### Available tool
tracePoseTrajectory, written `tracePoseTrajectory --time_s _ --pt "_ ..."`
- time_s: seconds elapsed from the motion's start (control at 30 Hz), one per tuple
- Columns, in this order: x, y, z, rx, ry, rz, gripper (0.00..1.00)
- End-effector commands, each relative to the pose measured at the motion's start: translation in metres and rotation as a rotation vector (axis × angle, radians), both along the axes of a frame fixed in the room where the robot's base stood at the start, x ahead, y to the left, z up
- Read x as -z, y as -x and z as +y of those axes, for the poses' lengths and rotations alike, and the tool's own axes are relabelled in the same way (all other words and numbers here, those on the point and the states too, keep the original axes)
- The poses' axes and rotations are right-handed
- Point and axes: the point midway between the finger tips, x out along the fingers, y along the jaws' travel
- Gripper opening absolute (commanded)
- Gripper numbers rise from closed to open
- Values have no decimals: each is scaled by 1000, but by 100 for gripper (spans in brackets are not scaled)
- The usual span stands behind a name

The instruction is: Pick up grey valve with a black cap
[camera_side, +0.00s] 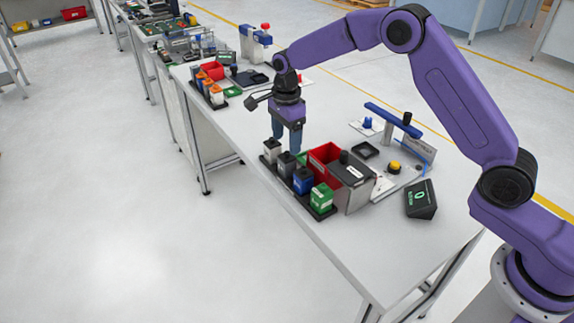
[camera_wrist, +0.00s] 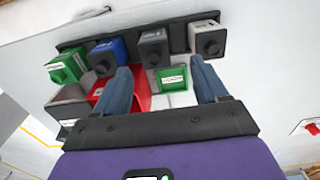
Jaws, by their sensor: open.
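A black tray (camera_side: 330,211) at the table's near edge holds a row of block-shaped valves. The grey valve with a black cap (camera_side: 287,166) is second from the far end; it also shows in the wrist view (camera_wrist: 153,50). A lighter, whitish valve with a dark cap (camera_side: 272,152) is at the far end, a blue valve (camera_side: 303,182) and a green valve (camera_side: 322,200) at the near end. My gripper (camera_side: 286,143) points down over the far end of the row, open and empty. In the wrist view the fingers (camera_wrist: 160,72) frame the grey valve's side of the row.
A red bin (camera_side: 322,158) and a grey bin (camera_side: 352,190) stand beside the tray. A green item with a label (camera_wrist: 171,77) lies between the fingers in the wrist view. A blue-topped fixture (camera_side: 393,119) and a black display (camera_side: 421,200) stand farther right. The table's near edge is close to the tray.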

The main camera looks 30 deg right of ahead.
Motion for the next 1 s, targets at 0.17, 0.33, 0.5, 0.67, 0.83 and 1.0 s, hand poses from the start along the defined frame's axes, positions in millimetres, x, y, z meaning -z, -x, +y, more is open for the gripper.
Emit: tracePoseTrajectory --time_s 0.17,0.33,0.5,0.67,0.83,1.0 --pt "13 1 0 0 0 1 72" --pt "28 4 1 0 1 4 72" --pt "52 7 2 -1 1 4 72" --pt "64 7 2 0 1 2 72" --pt "65 7 2 0 0 0 72" --pt "65 7 2 0 0 0 40"
